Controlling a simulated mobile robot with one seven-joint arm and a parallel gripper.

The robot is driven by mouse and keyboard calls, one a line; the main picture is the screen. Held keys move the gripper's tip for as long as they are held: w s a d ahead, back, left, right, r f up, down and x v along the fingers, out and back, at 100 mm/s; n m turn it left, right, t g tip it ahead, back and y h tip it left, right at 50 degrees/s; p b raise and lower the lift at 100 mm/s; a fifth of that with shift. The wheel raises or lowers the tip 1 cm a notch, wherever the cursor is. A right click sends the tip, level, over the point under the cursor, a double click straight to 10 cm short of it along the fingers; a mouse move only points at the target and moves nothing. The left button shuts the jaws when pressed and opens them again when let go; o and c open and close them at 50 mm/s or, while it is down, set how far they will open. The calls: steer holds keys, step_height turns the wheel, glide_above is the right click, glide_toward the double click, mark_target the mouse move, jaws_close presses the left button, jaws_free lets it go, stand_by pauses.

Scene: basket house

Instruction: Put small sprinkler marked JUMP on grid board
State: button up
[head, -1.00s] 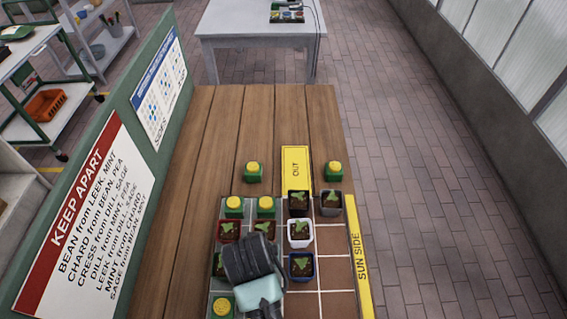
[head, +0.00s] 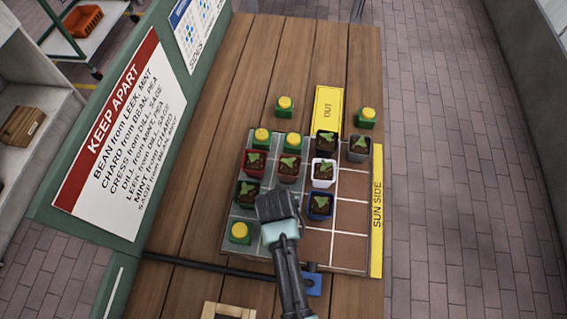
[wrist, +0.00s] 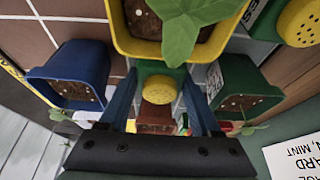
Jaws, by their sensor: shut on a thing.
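My gripper (wrist: 160,103) is shut on a small sprinkler (wrist: 157,88) with a green body and yellow cap. No JUMP marking can be read on it. In the head view my gripper (head: 278,205) is low over the grid board (head: 350,216), between the green pot (head: 247,194) and the blue pot (head: 320,206); it hides the held sprinkler there. I cannot tell whether the sprinkler touches the board. In the wrist view a yellow pot (wrist: 122,44) with a seedling is close beside it, with the blue pot (wrist: 70,82) left and green pot (wrist: 240,85) right.
Other sprinklers stand at the board's left near corner (head: 240,232), on its far row (head: 262,138) (head: 292,143) and beyond it (head: 285,106) (head: 367,118). Red (head: 255,163), brown (head: 288,168) and white (head: 323,172) pots are close. The board's right near cells are bare.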

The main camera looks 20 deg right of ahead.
steer(key=shift+f, duration=0.15)
steer(key=o, duration=1.5)
steer(key=v, duration=1.2)
steer(key=shift+p, duration=0.35)
